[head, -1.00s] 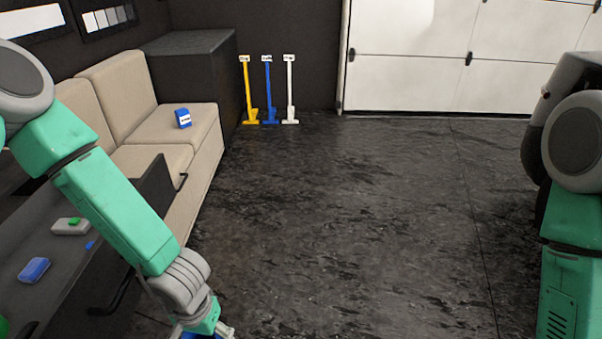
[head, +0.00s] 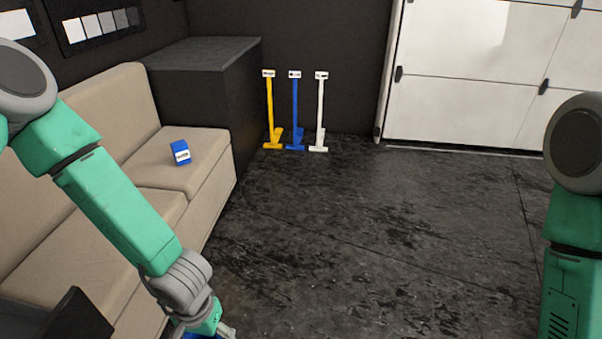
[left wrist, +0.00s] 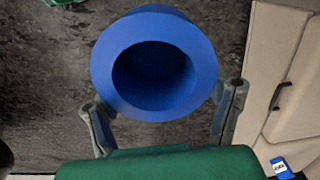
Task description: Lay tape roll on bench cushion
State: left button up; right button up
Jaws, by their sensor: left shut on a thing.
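My left gripper (head: 205,323) is at the bottom of the head view, beside the bench and over the floor. In the left wrist view its two fingers (left wrist: 160,105) are shut on a blue tape roll (left wrist: 153,24), whose open hole faces the camera. Only a sliver of blue shows by the gripper in the head view. The beige bench cushion (head: 212,148) is at the left of the head view, apart from the roll. My right arm shows at the right edge, but its gripper is out of view.
A blue box (head: 180,153) with a white label sits on the far seat. A dark cabinet (head: 205,85) stands beyond the bench. Yellow (head: 269,105), blue (head: 295,105) and white (head: 320,105) long-handled tools stand by the wall. The dark floor (head: 390,230) is clear.

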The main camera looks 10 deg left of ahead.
aim_at(196, 141)
jog(key=i+u, duration=0.1)
jog(key=i, duration=0.75)
jog(key=i+l, duration=0.1)
jog(key=i, duration=0.75)
jog(key=i+u, duration=0.3)
jog(key=i, duration=0.6)
jog(key=i+l+u, duration=0.1)
jog(key=i+u, duration=0.2)
jog(key=i, duration=0.6)
jog(key=i+u, duration=0.35)
jog(key=i+l+u, duration=0.3)
jog(key=i, duration=0.3)
jog(key=j, duration=0.1)
